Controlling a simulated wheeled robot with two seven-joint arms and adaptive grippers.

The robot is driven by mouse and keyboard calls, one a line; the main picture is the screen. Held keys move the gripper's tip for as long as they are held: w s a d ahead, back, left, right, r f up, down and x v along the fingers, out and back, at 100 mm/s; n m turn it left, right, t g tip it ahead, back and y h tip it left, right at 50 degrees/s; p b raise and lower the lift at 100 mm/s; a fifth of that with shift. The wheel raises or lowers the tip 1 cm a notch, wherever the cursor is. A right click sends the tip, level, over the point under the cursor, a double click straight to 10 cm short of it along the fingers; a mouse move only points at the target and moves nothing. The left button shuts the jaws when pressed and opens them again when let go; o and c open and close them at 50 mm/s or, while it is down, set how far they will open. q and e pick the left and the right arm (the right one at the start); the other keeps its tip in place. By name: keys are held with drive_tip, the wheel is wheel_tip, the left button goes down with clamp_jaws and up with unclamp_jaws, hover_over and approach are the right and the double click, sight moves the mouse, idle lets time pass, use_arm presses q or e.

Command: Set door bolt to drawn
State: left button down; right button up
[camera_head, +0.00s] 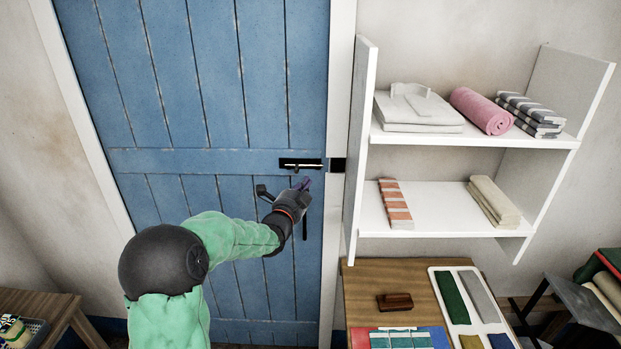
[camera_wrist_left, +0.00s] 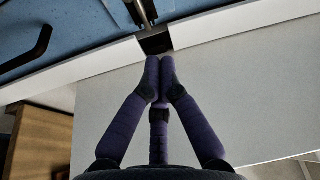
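The blue door (camera_head: 215,100) carries a black door bolt (camera_head: 300,163) near its right edge. A dark keeper (camera_head: 338,165) sits on the white frame beside it. In the left wrist view the bolt (camera_wrist_left: 146,12) shows at the top, its pale rod pointing at the keeper (camera_wrist_left: 156,42); I cannot tell whether the rod enters it. My left gripper (camera_head: 304,184) is just below the bolt, apart from it as far as I see. In the left wrist view its purple fingertips (camera_wrist_left: 160,75) meet, with nothing visible between them. My right gripper is not in view.
A black door handle (camera_head: 305,222) is below the bolt; it also shows in the wrist view (camera_wrist_left: 28,50). A white shelf (camera_head: 358,140) with towels stands close right of the frame. A wooden table (camera_head: 385,280) with cloths and a brush is below it.

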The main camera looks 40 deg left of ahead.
use_arm(q)
drive_tip(key=shift+v, duration=1.2)
drive_tip(key=shift+w+d+r, duration=0.1)
drive_tip(key=shift+d, duration=0.05)
